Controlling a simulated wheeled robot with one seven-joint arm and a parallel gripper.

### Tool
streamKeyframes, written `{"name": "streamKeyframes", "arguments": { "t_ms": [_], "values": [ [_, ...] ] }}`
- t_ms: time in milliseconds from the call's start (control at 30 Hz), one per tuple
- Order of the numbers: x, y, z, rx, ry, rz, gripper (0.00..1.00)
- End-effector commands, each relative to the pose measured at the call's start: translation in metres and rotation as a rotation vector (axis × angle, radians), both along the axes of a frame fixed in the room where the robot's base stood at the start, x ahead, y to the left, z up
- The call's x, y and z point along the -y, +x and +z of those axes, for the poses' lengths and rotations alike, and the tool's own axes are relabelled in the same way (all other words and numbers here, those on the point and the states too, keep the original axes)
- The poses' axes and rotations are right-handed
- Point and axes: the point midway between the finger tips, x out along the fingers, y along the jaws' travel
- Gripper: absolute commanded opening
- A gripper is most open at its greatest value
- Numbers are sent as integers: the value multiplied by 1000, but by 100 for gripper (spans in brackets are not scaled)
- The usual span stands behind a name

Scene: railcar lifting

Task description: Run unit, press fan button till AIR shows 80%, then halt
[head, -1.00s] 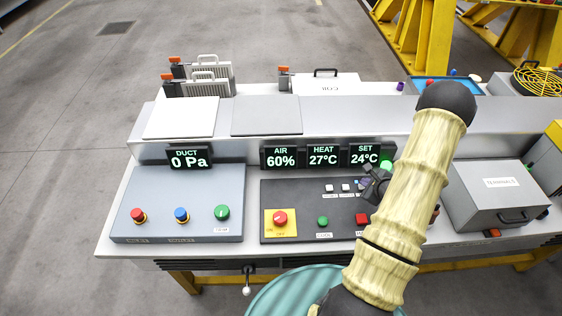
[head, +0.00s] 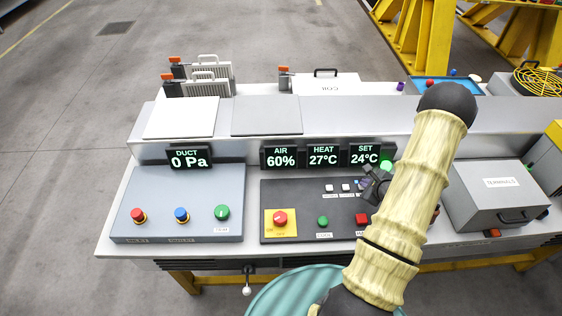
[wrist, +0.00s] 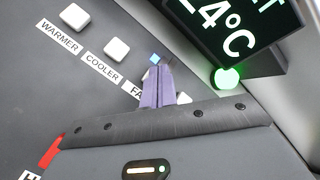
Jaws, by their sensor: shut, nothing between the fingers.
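The AIR display (head: 281,157) reads 60%, HEAT reads 27°C and SET reads 24°C. A green lamp (head: 387,164) glows beside the SET display and also shows in the wrist view (wrist: 227,78). My gripper (head: 366,183) is over the right end of the dark control panel (head: 297,199). In the wrist view its shut purple fingers (wrist: 157,90) point at the fan button, whose label reads "FA" before the fingers cover it. The button is mostly hidden, so I cannot tell whether they touch. White WARMER (wrist: 74,16) and COOLER (wrist: 117,48) buttons stand to the left.
A red rotary switch (head: 280,218) on a yellow plate, a green button (head: 323,221) and a red button (head: 361,219) are on the dark panel. A DUCT display (head: 189,159) reads 0 Pa. A grey TERMINALS box (head: 499,190) stands right of my arm.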

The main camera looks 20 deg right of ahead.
Motion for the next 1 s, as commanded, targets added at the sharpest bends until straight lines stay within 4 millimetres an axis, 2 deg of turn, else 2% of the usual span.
{"name": "streamKeyframes", "arguments": {
  "t_ms": [467, 800, 1000],
  "values": [
    [0, 0, -6, -1, 0, -1, 0],
    [1, -1, 4, -1, 1, -2, 0],
    [0, 0, 3, -1, 0, -1, 0]
  ]
}}
